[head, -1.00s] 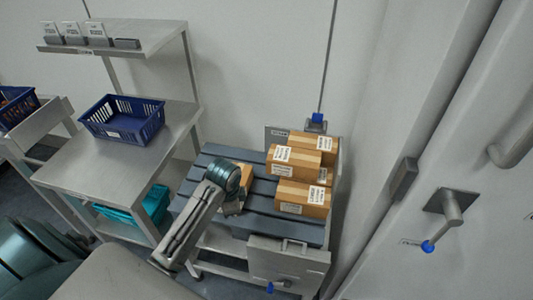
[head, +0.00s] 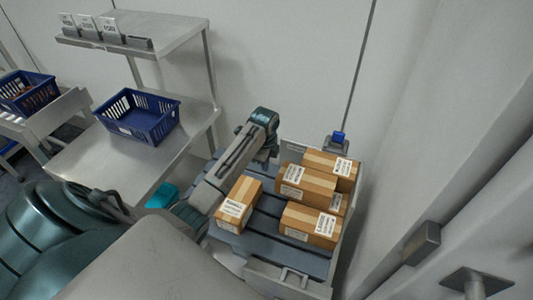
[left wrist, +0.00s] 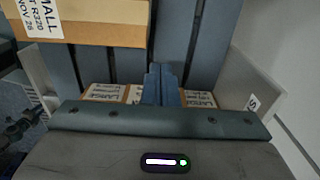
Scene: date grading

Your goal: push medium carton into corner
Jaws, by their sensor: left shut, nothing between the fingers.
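Brown taped cartons lie on a slatted grey cart. One carton (head: 238,203) lies alone on the left side of the slats. Others sit at the right: a front carton (head: 311,225), a middle carton (head: 306,186) and a back carton (head: 330,166), with another partly hidden among them. I cannot read which is medium in the head view. My left gripper (head: 264,158) points down at the cart's back, behind the lone carton; its fingertips are unclear there. In the left wrist view its fingers (left wrist: 163,84) are shut and empty. A carton labelled SMALL (left wrist: 88,28) is at upper left.
The cart has a raised back plate and a front panel with a handle (head: 293,276). A steel table (head: 85,158) with a blue basket (head: 139,117) stands at left. A wall and a door lever (head: 478,284) are at right. Bare slats show between the lone carton and the group.

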